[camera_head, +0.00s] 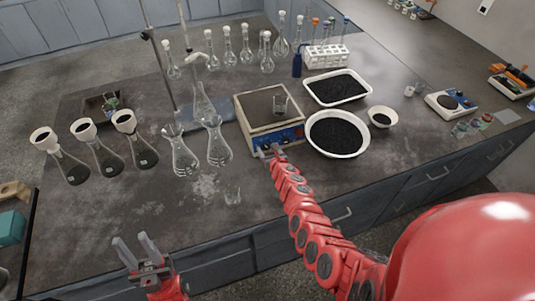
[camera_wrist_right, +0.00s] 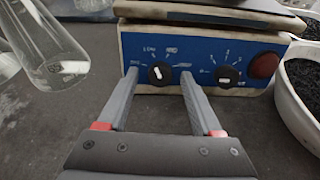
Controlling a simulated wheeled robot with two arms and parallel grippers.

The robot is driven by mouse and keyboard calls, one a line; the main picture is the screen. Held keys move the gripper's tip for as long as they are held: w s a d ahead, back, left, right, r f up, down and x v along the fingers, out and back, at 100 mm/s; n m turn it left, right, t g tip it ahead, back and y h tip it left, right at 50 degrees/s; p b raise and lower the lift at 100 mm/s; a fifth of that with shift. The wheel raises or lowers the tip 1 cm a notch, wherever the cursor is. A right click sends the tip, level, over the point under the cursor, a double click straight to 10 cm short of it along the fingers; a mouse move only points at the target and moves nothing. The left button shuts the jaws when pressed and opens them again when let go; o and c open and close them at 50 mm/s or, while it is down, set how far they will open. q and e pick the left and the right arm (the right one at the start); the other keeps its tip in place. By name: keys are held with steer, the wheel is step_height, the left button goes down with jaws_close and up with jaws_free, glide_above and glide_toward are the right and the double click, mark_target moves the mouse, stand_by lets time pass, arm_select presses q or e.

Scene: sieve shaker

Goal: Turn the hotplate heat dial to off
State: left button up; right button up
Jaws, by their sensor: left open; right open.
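The hotplate (camera_head: 262,107) stands on the bench with a small beaker (camera_head: 280,103) on its plate. Its blue front panel (camera_wrist_right: 195,62) carries two black dials with white pointer marks and a red round button (camera_wrist_right: 264,65). In the right wrist view the left dial (camera_wrist_right: 160,73) sits between my open right fingers (camera_wrist_right: 160,78), its pointer tilted slightly left of vertical. The right dial (camera_wrist_right: 227,75) is outside the fingers. I cannot tell whether the fingers touch the left dial. My right gripper (camera_head: 268,152) is at the panel in the head view. My left gripper (camera_head: 139,254) is open and empty, far from the hotplate.
A tray of black grains (camera_head: 337,88) and a round bowl of black grains (camera_head: 335,134) stand right of the hotplate. Glass flasks (camera_head: 218,145) stand close on its left. The bench's front left is mostly clear.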

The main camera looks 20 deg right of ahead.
steer(key=shift+w, duration=0.2)
steer(key=shift+c, duration=0.2)
jaws_close()
steer(key=shift+n, duration=0.3)
steer(key=n, duration=0.3)
steer(key=shift+s+f+b, duration=0.1)
steer(key=shift+f+b, duration=0.05)
steer(key=shift+b, duration=0.25)
steer(key=n+b, duration=0.1)
steer(key=n, duration=0.3)
steer(key=shift+n, duration=1.1)
